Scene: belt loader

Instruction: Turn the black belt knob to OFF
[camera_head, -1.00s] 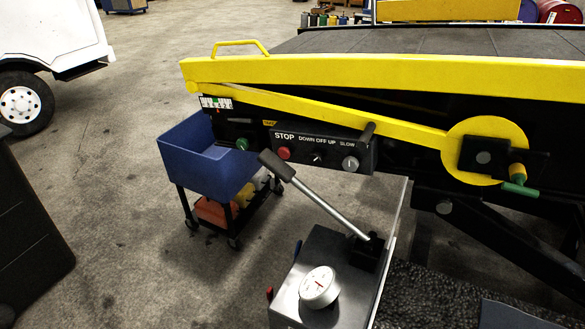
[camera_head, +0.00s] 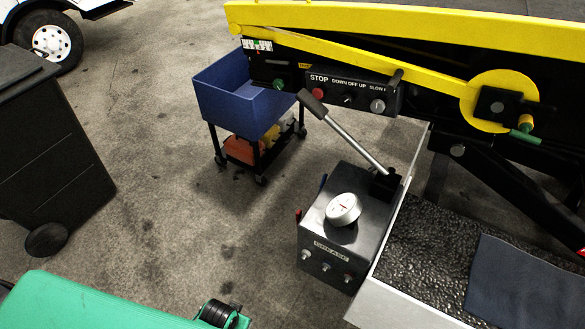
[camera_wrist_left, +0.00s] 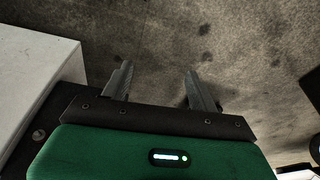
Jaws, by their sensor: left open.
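The black belt knob (camera_head: 348,100) is small and dark, under the label DOWN OFF UP on the black control panel (camera_head: 335,91). Its exact pointing direction is too small to read. A red STOP button (camera_head: 318,92) is to its left and a grey SLOW knob (camera_head: 377,106) to its right. My left gripper (camera_wrist_left: 158,82) shows in the left wrist view, its two fingers apart and empty over bare floor. No gripper touches the panel. The right gripper is not in view.
A long-handled lever (camera_head: 345,132) and a white gauge (camera_head: 343,209) on a GREASE box (camera_head: 335,235) stand below the panel. A blue cart (camera_head: 235,105) is behind, a black bin (camera_head: 55,160) at left. A yellow bar (camera_head: 370,72) runs above the panel.

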